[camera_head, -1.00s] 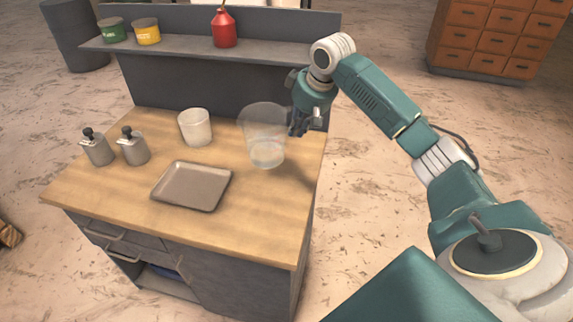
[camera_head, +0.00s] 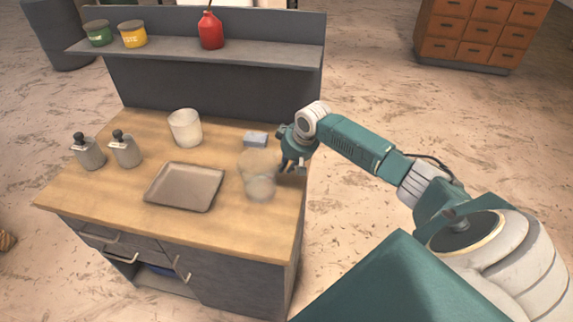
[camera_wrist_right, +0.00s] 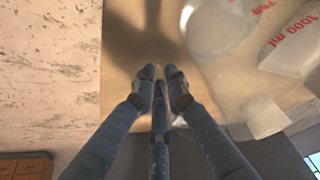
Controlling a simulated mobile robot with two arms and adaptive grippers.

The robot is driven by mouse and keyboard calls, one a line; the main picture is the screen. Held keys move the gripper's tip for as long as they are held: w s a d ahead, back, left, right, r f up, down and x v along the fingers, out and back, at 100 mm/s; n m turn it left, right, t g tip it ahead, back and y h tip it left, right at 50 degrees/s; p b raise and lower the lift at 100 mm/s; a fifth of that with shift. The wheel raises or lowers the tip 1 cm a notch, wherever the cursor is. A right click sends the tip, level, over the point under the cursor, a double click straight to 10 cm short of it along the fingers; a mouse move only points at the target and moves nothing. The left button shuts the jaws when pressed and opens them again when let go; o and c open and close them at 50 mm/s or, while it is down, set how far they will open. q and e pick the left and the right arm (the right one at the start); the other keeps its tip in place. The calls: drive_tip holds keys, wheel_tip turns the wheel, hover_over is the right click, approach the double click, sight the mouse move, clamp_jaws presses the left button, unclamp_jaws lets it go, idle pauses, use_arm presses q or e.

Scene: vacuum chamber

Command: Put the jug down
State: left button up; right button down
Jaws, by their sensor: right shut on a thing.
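The clear jug (camera_head: 258,178) is over the right part of the wooden bench top, right of the metal tray, and looks upright. My right gripper (camera_head: 287,165) is at the jug's right side, shut on it; the exact grip on the jug is hard to make out. In the right wrist view the see-through jug (camera_wrist_right: 220,35) fills the upper right, beside the closed fingers (camera_wrist_right: 160,88), with red markings showing. I cannot tell whether the jug's base touches the bench. My left gripper is not in view.
On the bench top (camera_head: 235,225) are a metal tray (camera_head: 184,187), a white beaker (camera_head: 185,128), two grey pump bottles (camera_head: 125,149) and a small grey block (camera_head: 256,139) behind the jug. A shelf (camera_head: 180,50) with two tins and a red bottle (camera_head: 211,30) stands behind.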

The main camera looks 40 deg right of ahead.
drive_tip(key=c, duration=1.7)
unclamp_jaws()
drive_tip(key=shift+c, duration=0.2)
drive_tip(key=b+v, duration=0.2)
drive_tip(key=v, duration=1)
drive_tip(key=shift+a, duration=0.1)
